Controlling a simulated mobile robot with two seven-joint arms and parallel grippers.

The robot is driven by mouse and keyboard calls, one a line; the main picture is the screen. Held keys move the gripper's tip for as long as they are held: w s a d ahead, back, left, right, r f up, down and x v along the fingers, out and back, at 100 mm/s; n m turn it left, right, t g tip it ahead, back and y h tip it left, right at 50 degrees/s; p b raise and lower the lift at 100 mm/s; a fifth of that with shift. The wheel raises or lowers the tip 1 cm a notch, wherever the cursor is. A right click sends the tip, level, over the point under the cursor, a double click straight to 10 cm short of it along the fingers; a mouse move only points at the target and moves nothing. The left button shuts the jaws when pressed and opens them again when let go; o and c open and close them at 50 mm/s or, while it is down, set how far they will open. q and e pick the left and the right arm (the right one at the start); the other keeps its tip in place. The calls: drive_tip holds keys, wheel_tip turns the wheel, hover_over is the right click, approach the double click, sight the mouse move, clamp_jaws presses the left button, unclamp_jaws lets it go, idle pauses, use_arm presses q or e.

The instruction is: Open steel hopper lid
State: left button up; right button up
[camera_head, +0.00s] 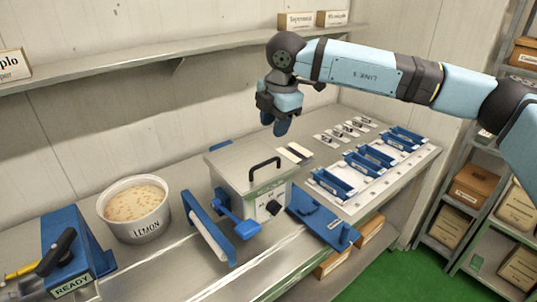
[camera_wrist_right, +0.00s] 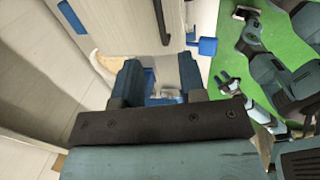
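The steel hopper (camera_head: 236,190) is a metal box near the middle of the counter. Its flat lid (camera_head: 228,160) lies shut on top, with a black bar handle (camera_head: 265,164). In the right wrist view the handle (camera_wrist_right: 160,20) is beyond the fingertips, at the top of the picture. My right gripper (camera_head: 280,122) is above and behind the lid in the head view, pointing down. Its two blue fingers (camera_wrist_right: 160,75) are apart with nothing gripped between them.
A white LEMON tub (camera_head: 137,213) stands left of the hopper. A blue lever (camera_head: 240,222) sticks out at its front. Blue trays (camera_head: 368,160) lie to the right. A blue READY device (camera_head: 65,255) is at the far left. A shelf (camera_head: 120,62) runs along the wall.

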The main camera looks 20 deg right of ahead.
sight(269, 161)
drive_tip(key=f, duration=0.3)
drive_tip(key=w+f+p, duration=0.1)
drive_tip(key=f, duration=0.2)
drive_tip(key=f+p, duration=0.1)
drive_tip(key=f, duration=0.2)
drive_tip(key=shift+w+a+f, duration=0.2)
drive_tip(key=shift+w+a, duration=0.15)
drive_tip(key=shift+w+f+p, duration=0.1)
drive_tip(key=shift+f+p, duration=0.2)
drive_tip(key=shift+f, duration=0.3)
drive_tip(key=c, duration=0.6)
clamp_jaws()
